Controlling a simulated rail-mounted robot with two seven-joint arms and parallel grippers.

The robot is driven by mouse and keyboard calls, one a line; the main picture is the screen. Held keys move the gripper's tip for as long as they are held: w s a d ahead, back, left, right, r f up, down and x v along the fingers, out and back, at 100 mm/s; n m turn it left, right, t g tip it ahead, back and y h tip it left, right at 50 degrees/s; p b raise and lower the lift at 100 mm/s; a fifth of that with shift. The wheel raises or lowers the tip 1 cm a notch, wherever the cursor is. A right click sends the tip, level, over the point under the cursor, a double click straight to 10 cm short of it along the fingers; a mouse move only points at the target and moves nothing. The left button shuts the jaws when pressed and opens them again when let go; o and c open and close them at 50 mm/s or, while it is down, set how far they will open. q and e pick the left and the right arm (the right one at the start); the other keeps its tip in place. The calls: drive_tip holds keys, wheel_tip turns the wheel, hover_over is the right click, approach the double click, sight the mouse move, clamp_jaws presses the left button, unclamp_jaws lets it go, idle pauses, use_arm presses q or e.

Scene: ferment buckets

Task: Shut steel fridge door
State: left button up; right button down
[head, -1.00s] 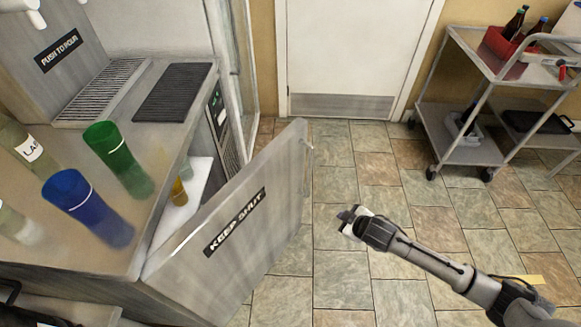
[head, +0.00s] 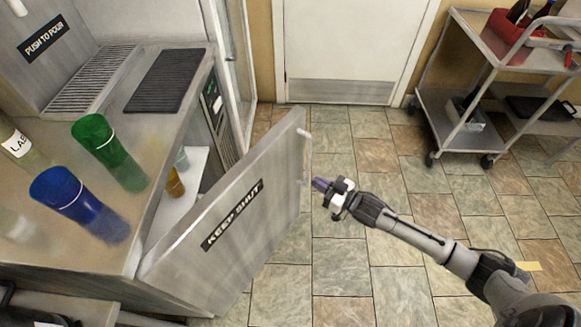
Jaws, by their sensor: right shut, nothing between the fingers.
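The steel fridge door (head: 240,225) with a black "KEEP SHUT" label stands ajar, swung out from the under-counter fridge at the left. Its free edge points away from me, and a small handle shows near its far top corner (head: 305,132). Through the gap I see a white shelf (head: 188,188) with an amber bottle (head: 175,183) and a pale glass. My right gripper (head: 322,185) is shut and empty. It is just right of the door's outer face, near the free edge, and seems apart from it. My left gripper is not in view.
A metal cart (head: 470,140) stands at the back right. The tiled floor right of the door is clear.

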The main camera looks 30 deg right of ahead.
sight(284, 163)
drive_tip(key=b+x, duration=0.1)
drive_tip(key=x, duration=0.9)
drive_tip(key=shift+w, duration=0.3)
drive_tip(key=shift+w+a, duration=0.1)
